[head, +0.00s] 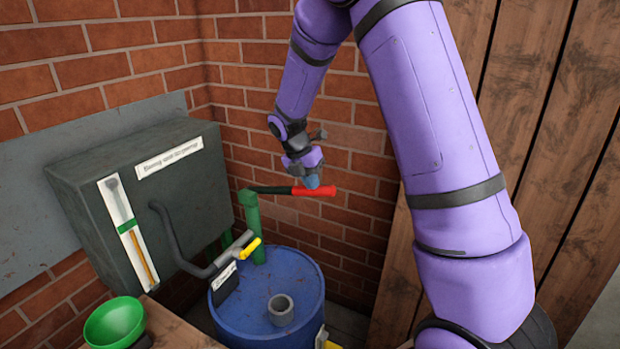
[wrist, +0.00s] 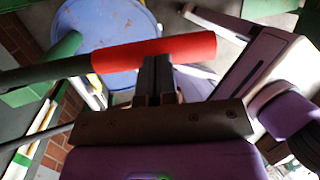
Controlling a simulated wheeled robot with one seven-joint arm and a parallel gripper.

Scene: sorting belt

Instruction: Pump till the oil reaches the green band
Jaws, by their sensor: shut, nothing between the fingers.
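The pump has a green post (head: 252,222) and a lever with a red grip (head: 316,191), lying about level. My gripper (head: 311,181) is at the red grip; its fingers are shut and empty. In the wrist view the closed fingertips (wrist: 157,62) overlap the red grip (wrist: 150,56); I cannot tell whether they touch it. The sight gauge (head: 113,200) is a white strip on the dark grey tank (head: 190,160). Its amber oil column (head: 143,257) rises to just below the green band (head: 127,226), as far as I can tell.
A blue drum (head: 245,322) with a grey opening (head: 281,309) stands below the lever. A grey pipe (head: 185,258) with a yellow valve handle (head: 250,247) runs from the tank over the drum. A green funnel (head: 114,322) is at front left. Brick walls (head: 345,115) are close behind.

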